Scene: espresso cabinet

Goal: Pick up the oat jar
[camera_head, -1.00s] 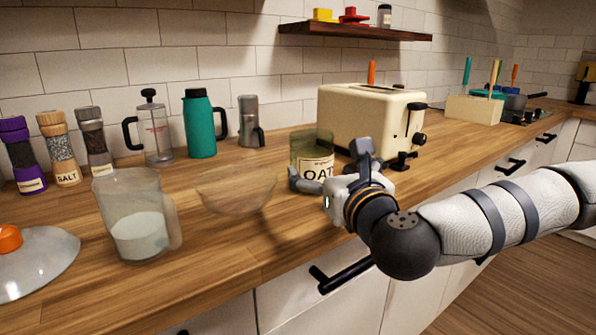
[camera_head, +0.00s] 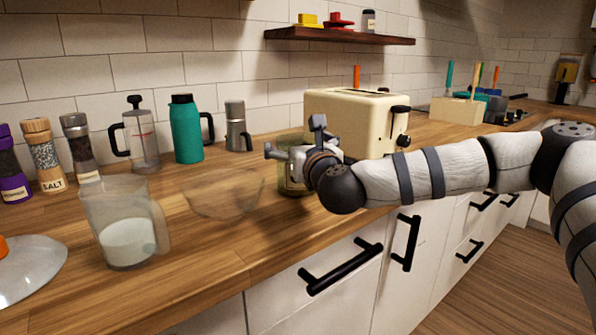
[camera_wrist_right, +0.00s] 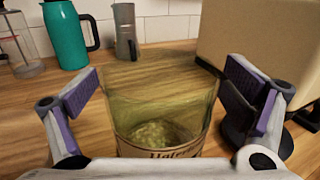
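The oat jar (camera_head: 289,181) is a greenish see-through jar on the wooden counter, in front of the toaster. In the head view my right gripper (camera_head: 295,138) covers much of it, including its label. The right wrist view shows the jar (camera_wrist_right: 163,105) upright between the two purple-padded fingers, with pale oats low inside and part of a label in front. The right gripper (camera_wrist_right: 160,86) is open, with a finger on either side of the jar and no clear grip on it. My left gripper is out of view.
A cream toaster (camera_head: 350,118) stands close behind the jar. A clear bowl (camera_head: 224,195) is to its left, and a measuring cup (camera_head: 125,225) is farther left. A moka pot (camera_head: 236,125) and teal flask (camera_head: 187,130) stand by the wall. Drawer handles (camera_head: 343,265) project below.

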